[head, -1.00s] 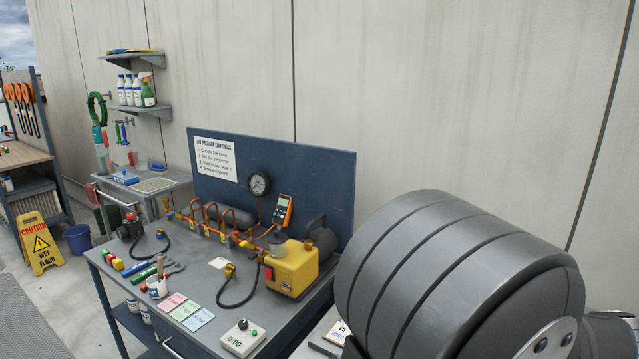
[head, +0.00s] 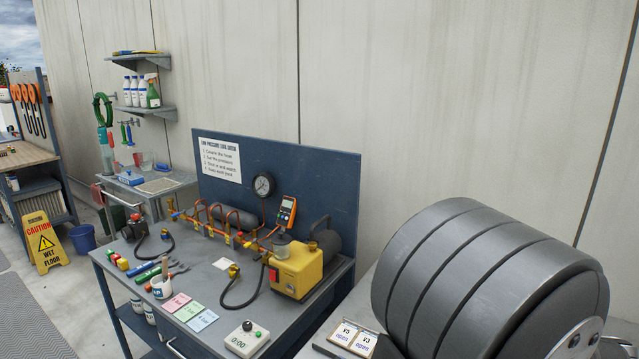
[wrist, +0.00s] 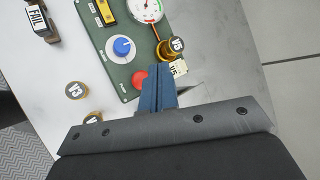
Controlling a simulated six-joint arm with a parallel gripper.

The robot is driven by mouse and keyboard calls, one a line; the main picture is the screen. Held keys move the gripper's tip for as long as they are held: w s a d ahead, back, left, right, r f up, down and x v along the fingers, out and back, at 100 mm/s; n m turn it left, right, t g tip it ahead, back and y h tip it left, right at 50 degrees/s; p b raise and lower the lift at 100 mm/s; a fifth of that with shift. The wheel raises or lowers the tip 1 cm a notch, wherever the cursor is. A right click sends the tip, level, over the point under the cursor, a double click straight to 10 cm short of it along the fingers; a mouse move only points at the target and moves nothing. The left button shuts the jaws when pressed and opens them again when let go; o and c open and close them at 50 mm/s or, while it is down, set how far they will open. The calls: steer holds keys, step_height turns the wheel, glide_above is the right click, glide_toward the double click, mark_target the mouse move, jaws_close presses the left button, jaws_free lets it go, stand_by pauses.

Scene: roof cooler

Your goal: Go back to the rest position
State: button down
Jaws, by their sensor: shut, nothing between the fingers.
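My gripper (wrist: 156,88) shows in the wrist view with its blue fingers together and nothing between them. It points over a light work surface (wrist: 215,95), just below a green panel (wrist: 115,55). The panel carries a blue knob (wrist: 121,47), a red button (wrist: 140,79) and a round gauge (wrist: 146,10). A brass piece tagged V5 (wrist: 176,44) is at the panel's right edge, and one tagged V3 (wrist: 75,91) is to the left. In the head view a large grey ribbed part of my arm fills the lower right; my gripper is not visible there.
A bench (head: 120,268) holds a yellow pump (head: 297,272), copper piping, a gauge (head: 264,185) and colored cards. A wet floor sign (head: 45,243) and a blue bucket (head: 82,238) stand at the left.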

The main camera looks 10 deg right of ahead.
step_height(320, 180, down, 2)
steer(key=shift+d+f, duration=0.15)
steer(key=shift+f, duration=0.1)
step_height(320, 180, up, 6)
step_height(320, 180, down, 5)
steer(key=shift+f, duration=0.15)
step_height(320, 180, up, 9)
steer(key=w+a+n+g+y, duration=0.1)
steer(key=g, duration=0.4)
steer(key=shift+w+y, duration=0.25)
steer(key=shift+y, duration=0.15)
steer(key=shift+f, duration=0.1)
stand_by(3.1)
